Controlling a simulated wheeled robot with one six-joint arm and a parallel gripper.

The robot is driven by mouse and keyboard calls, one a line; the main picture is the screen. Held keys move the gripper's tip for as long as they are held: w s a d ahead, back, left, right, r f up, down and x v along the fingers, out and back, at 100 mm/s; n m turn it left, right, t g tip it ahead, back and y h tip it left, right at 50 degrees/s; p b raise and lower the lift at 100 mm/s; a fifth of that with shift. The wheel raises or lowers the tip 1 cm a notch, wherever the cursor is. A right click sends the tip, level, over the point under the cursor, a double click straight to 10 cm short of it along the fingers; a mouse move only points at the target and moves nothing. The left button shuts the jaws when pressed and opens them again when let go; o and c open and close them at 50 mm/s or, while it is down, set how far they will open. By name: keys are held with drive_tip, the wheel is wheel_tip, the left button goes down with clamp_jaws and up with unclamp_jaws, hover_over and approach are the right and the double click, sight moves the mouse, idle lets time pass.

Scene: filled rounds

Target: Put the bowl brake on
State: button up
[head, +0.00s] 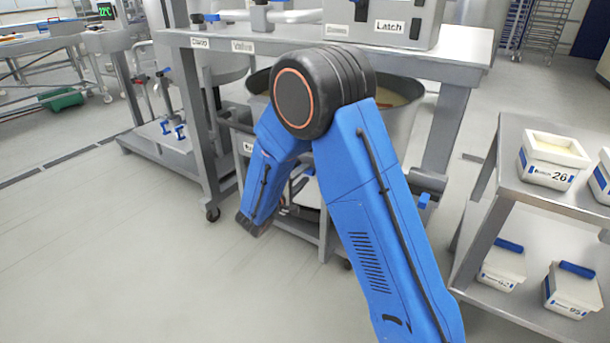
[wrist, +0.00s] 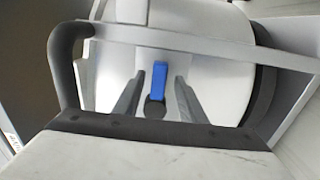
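The large steel bowl (head: 402,112) stands in a wheeled frame under the steel bench, mostly hidden behind my arm. In the wrist view a blue lever (wrist: 160,78) with a dark round end (wrist: 154,108) stands out from a pale curved surface. My gripper (wrist: 159,79) is open, with its two grey fingers apart on either side of the lever. I cannot tell whether either finger touches it. In the head view my forearm points down toward the bowl frame, and the fingertips cannot be made out. A small label (head: 248,147) on the frame is partly hidden by my arm.
The bench (head: 450,72) carries a grey box labelled Latch (head: 388,27) and handles labelled Clamp (head: 200,42) and Vacuum (head: 242,46). A shelf trolley (head: 500,191) with white boxes stands close on the right. In the wrist view a grey bar (wrist: 200,42) crosses beyond the lever. The left floor is clear.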

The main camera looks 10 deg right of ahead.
drive_tip(key=v, duration=1.5)
drive_tip(key=shift+s+a, duration=0.25)
drive_tip(key=shift+s, duration=0.05)
idle(0.8)
